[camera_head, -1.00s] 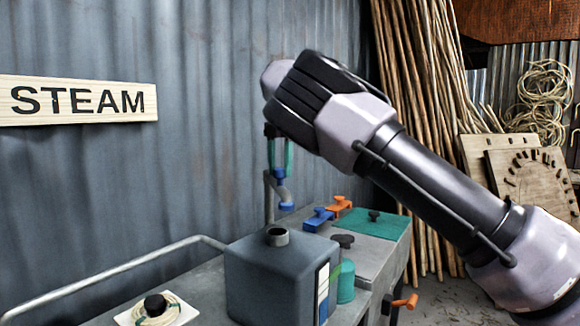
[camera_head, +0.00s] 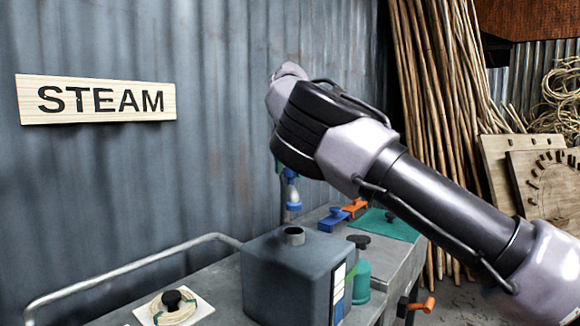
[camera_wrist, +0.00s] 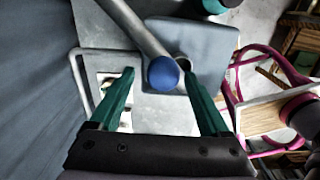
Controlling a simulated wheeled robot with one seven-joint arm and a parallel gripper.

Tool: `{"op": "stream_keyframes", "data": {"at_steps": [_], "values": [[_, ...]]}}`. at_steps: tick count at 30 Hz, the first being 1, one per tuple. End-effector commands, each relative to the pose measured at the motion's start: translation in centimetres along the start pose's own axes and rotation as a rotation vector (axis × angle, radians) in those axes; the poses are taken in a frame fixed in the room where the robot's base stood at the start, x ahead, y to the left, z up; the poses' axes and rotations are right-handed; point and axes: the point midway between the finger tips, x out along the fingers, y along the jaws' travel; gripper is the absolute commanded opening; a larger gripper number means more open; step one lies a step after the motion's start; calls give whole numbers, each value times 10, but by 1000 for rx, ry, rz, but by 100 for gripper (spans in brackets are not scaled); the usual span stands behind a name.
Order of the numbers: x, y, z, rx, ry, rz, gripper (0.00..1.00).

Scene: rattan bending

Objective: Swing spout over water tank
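The spout is a grey pipe (camera_wrist: 138,28) ending in a round blue tip (camera_wrist: 163,72). In the head view its blue end (camera_head: 293,200) hangs above the grey tank (camera_head: 290,275), roughly in line with the tank's round opening (camera_head: 293,236). In the wrist view the blue tip lies just left of that opening (camera_wrist: 184,62), over the tank's edge (camera_wrist: 205,40). My gripper (camera_wrist: 160,75) has two green fingers spread on either side of the blue tip, with gaps visible on both sides. In the head view my arm's wrist hides most of the fingers.
A bent metal rail (camera_head: 130,272) runs along the left side. A white plate with a coil (camera_head: 172,308) sits left of the tank. A teal bottle (camera_head: 361,280), blue clamp (camera_head: 333,220) and orange clamp (camera_head: 355,206) stand to the right. The corrugated wall (camera_head: 120,190) is close behind.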

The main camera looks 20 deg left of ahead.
Motion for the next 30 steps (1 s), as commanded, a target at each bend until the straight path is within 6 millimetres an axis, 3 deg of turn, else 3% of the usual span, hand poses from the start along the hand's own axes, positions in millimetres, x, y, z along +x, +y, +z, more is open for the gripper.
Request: {"op": "stream_keyframes", "data": {"at_steps": [11, 22, 30], "values": [[-10, -1, 2, 1, -1, 1, 79], [-84, -1, 3, 0, -3, 4, 79], [-106, 0, 1, 2, -1, 0, 79]]}}
